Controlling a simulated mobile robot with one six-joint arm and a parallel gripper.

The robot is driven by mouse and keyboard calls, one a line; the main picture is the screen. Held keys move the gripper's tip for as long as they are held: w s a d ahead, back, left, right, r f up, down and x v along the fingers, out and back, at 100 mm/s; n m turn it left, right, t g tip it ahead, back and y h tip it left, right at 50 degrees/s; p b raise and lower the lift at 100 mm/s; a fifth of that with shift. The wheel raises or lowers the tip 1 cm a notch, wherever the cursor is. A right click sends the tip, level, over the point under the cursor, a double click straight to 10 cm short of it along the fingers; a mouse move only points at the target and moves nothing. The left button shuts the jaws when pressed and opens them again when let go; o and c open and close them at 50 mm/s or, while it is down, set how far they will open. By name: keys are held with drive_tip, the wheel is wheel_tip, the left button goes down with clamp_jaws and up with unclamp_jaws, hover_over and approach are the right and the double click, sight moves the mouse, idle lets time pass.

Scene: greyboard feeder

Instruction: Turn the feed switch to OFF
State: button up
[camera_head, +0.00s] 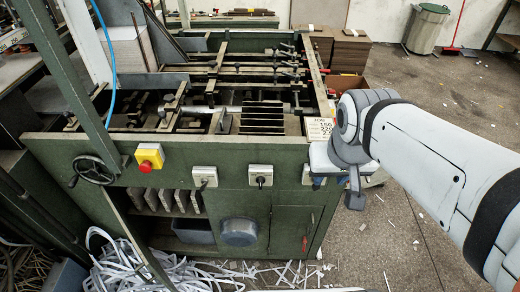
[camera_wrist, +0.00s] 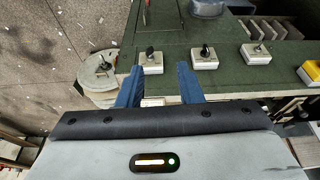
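Three grey switch boxes with dark handles sit in a row on the green machine front: the left switch (camera_head: 205,176), the middle switch (camera_head: 261,175) and the right switch (camera_head: 307,174). In the wrist view the order is reversed: right switch (camera_wrist: 150,58), middle switch (camera_wrist: 204,58), left switch (camera_wrist: 256,54). Any labels are too small to read, so I cannot tell which is the feed switch. My gripper (camera_wrist: 160,72) has two blue fingers spread apart, empty, at the right switch's box. The box shows between the fingertips; contact is unclear. In the head view my wrist hides most of the gripper.
A red button on a yellow box (camera_head: 149,157) and a handwheel (camera_head: 92,170) are on the machine's left. A number card (camera_head: 319,129) is above the right switch. Paper strips (camera_head: 165,270) litter the floor. Open floor lies to the right, with a bin (camera_head: 427,28) behind.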

drive_tip(key=w+a+f+b, duration=0.6)
drive_tip(key=w+f+b, duration=0.3)
drive_tip(key=f+b, duration=0.25)
drive_tip(key=t+b, duration=0.1)
drive_tip(key=b, duration=0.7)
hover_over(261, 183)
drive_tip(key=s, duration=0.3)
wheel_tip(261, 183, down, 9)
drive_tip(key=b+x, duration=0.1)
drive_tip(key=x, duration=0.6)
drive_tip(key=shift+w+f, duration=0.15)
drive_tip(key=shift+w, duration=0.15)
drive_tip(key=shift+a, duration=0.1)
clamp_jaws()
